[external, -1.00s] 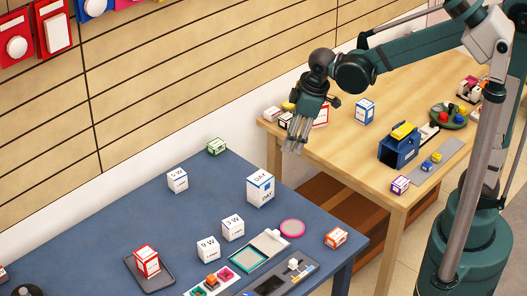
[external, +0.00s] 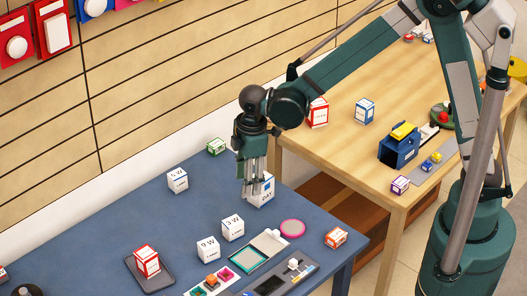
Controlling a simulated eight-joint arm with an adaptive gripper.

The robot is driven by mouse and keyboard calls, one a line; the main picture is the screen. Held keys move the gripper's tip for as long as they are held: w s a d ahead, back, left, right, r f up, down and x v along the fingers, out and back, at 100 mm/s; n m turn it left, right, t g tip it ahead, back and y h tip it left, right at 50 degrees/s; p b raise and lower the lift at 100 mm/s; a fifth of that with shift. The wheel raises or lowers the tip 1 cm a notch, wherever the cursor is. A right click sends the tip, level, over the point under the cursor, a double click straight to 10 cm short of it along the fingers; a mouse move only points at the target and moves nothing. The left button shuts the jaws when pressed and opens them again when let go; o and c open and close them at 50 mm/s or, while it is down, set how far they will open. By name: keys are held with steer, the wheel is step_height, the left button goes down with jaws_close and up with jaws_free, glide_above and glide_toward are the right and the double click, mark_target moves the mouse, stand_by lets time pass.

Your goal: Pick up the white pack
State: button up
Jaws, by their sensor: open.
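Several white packs stand on the blue table. The largest is a white box with blue marks and "DAY" lettering (external: 266,196), partly hidden behind my gripper (external: 252,188). Smaller white boxes are marked "5 W" (external: 177,180), "3 W" (external: 232,228) and "9 W" (external: 208,250). The view does not show which one is called the white pack. My gripper points down, open, with its fingers overlapping the left part of the "DAY" box in the picture. I cannot tell whether they touch it.
A red box (external: 146,260) sits on a dark tray. A pink-rimmed disc (external: 292,228) and an orange box (external: 336,237) lie to the right. The wooden table (external: 345,150) holds other items.

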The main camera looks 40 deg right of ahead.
mark_target(233, 221)
steer(key=a+f, duration=0.2)
steer(key=a+f+n+p, duration=0.1)
steer(key=a+f, duration=0.1)
steer(key=a, duration=0.1)
steer(key=s+a+f+n, duration=0.1)
steer(key=a+f, duration=0.1)
steer(key=shift+a+f+g+h, duration=0.2)
steer(key=shift+g+h, duration=0.1)
steer(key=shift+g, duration=0.1)
steer(key=shift+f, duration=1.35)
steer(key=shift+s+f, duration=0.15)
steer(key=shift+f, duration=2.45)
steer(key=c, duration=1)
